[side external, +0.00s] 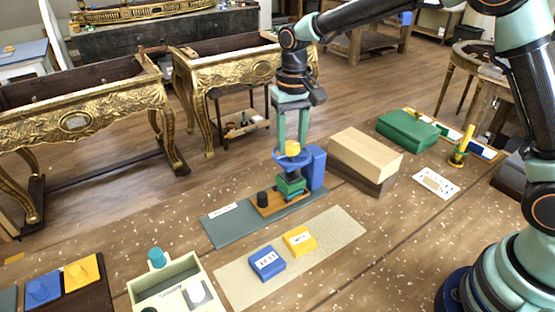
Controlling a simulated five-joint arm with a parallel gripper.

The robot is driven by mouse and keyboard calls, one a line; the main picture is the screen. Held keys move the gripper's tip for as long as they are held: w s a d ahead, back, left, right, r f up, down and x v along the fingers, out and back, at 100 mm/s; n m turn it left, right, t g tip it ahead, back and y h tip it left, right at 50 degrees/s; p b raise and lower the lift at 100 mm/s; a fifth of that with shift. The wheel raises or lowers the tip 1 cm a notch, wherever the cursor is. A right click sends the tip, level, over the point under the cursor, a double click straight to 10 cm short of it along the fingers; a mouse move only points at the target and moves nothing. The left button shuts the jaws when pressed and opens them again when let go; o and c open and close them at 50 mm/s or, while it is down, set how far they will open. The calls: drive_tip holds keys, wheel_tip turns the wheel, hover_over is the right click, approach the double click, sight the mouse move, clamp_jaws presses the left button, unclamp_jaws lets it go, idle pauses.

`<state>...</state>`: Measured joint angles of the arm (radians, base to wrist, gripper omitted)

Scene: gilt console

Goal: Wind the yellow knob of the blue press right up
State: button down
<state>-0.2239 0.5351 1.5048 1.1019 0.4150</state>
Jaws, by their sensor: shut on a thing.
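The blue press stands near the middle of the worktable in the side external view, with a blue upright (315,167) at its right and a blue plate above a green block (291,184). The yellow knob (292,148) sits on top of the press. My gripper (292,142) points straight down, with its two teal fingers on either side of the knob, shut on it. The press stands on a brown wooden board (270,207) on a dark grey-green mat (225,231). A small black knob (262,198) stands on the board to the left.
A wooden block (366,152) is close on the right, with a green case (408,131) beyond. In front, a beige mat (237,286) holds a blue block (267,263) and a yellow block (299,240). A cream tray (208,272) is at front left.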

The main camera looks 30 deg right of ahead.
sight(291, 144)
drive_tip(key=shift+n, duration=2.3)
drive_tip(key=shift+f, duration=0.1)
drive_tip(key=shift+c, duration=1.9)
unclamp_jaws()
wheel_tip(291, 144, up, 12)
